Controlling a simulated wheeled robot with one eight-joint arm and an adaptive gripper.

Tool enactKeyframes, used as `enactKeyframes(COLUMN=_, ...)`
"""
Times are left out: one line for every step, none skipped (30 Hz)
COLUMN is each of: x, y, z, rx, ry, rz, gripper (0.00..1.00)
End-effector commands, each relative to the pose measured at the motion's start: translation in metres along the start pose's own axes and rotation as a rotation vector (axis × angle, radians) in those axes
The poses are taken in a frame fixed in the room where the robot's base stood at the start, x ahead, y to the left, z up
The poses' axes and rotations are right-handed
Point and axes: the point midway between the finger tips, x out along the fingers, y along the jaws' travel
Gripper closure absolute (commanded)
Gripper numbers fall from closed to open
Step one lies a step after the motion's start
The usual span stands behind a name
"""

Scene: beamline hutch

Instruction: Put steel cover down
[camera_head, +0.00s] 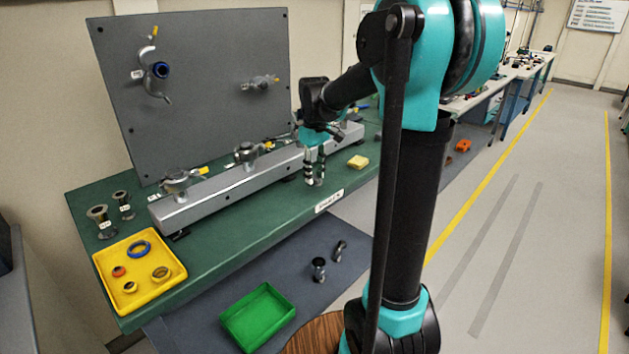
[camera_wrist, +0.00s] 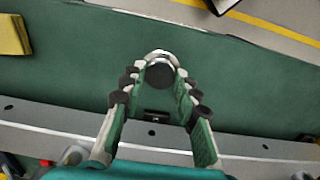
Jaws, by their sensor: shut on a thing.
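My gripper (camera_head: 314,182) is over the green bench top (camera_head: 262,212), in front of the grey rail (camera_head: 235,187), with its fingers pointing down. In the wrist view my gripper (camera_wrist: 160,82) is shut on the steel cover (camera_wrist: 160,72), a small round piece with a bright rim and a dark grey face, held between the fingertips.
A yellow block (camera_head: 357,161) lies right of my gripper. Valves stand on the rail, with a grey panel (camera_head: 205,80) behind. A yellow tray (camera_head: 105,263) of rings and steel flanged pieces (camera_head: 100,216) are at the left end. A green tray (camera_head: 257,316) lies lower.

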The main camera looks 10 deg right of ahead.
Motion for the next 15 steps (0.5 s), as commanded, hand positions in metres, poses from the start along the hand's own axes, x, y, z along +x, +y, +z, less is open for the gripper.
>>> enactKeyframes(x=0.008, y=0.0, z=0.0, rx=0.0, ry=0.0, rz=0.0, gripper=1.0)
enactKeyframes(x=0.012, y=0.0, z=0.0, rx=0.0, ry=0.0, rz=0.0, gripper=1.0)
enactKeyframes(x=0.017, y=0.0, z=0.0, rx=0.0, ry=0.0, rz=0.0, gripper=1.0)
enactKeyframes(x=0.021, y=0.0, z=0.0, rx=0.0, ry=0.0, rz=0.0, gripper=1.0)
enactKeyframes(x=0.024, y=0.0, z=0.0, rx=0.0, ry=0.0, rz=0.0, gripper=1.0)
enactKeyframes(x=0.026, y=0.0, z=0.0, rx=0.0, ry=0.0, rz=0.0, gripper=1.0)
enactKeyframes(x=0.028, y=0.0, z=0.0, rx=0.0, ry=0.0, rz=0.0, gripper=1.0)
enactKeyframes(x=0.029, y=0.0, z=0.0, rx=0.0, ry=0.0, rz=0.0, gripper=1.0)
enactKeyframes(x=0.029, y=0.0, z=0.0, rx=0.0, ry=0.0, rz=0.0, gripper=1.0)
enactKeyframes(x=0.029, y=0.0, z=0.0, rx=0.0, ry=0.0, rz=0.0, gripper=1.0)
enactKeyframes(x=0.029, y=0.0, z=0.0, rx=0.0, ry=0.0, rz=0.0, gripper=1.0)
enactKeyframes(x=0.029, y=0.0, z=0.0, rx=0.0, ry=0.0, rz=0.0, gripper=1.0)
enactKeyframes(x=0.029, y=0.0, z=0.0, rx=0.0, ry=0.0, rz=0.0, gripper=1.0)
enactKeyframes(x=0.029, y=0.0, z=0.0, rx=0.0, ry=0.0, rz=0.0, gripper=1.0)
enactKeyframes(x=0.029, y=0.0, z=0.0, rx=0.0, ry=0.0, rz=0.0, gripper=1.0)
